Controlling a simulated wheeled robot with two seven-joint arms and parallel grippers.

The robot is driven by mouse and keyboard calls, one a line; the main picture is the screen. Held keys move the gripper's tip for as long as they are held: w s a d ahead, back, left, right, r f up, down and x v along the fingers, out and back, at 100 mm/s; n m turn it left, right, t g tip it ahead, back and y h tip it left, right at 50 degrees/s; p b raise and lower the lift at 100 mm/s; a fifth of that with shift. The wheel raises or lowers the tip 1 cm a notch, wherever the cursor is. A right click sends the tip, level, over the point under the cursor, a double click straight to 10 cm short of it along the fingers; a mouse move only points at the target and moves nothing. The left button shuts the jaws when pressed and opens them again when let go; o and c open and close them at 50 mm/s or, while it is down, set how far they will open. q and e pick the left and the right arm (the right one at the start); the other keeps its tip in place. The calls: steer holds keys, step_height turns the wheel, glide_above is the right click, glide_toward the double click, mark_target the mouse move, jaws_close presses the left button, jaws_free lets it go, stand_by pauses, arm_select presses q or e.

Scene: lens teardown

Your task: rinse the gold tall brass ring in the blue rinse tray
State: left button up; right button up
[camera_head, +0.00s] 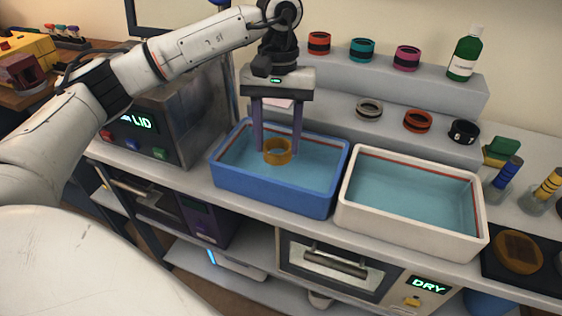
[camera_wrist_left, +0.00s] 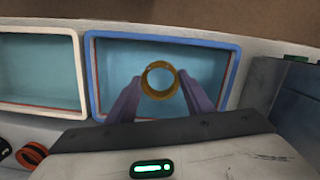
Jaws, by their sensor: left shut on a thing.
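The gold tall brass ring (camera_head: 277,156) is between the fingertips of my left gripper (camera_head: 277,148), inside the walls of the blue rinse tray (camera_head: 268,193). My left gripper is shut on the ring, its two purple fingers pointing down on either side. The left wrist view also shows the ring (camera_wrist_left: 159,81), its round opening facing the camera, over the blue water of the blue tray (camera_wrist_left: 90,75). I cannot tell how far the ring is below the water surface. My right gripper is not in view.
A white tray (camera_head: 408,223) of water stands right beside the blue one. A grey stepped shelf (camera_head: 440,95) behind holds several rings and a green bottle (camera_head: 465,55). A metal box with a "LID" display (camera_head: 165,125) stands close on the left.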

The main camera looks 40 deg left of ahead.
arm_select(q)
steer(key=shift+r+p, duration=1.4)
steer(key=shift+r, duration=0.85)
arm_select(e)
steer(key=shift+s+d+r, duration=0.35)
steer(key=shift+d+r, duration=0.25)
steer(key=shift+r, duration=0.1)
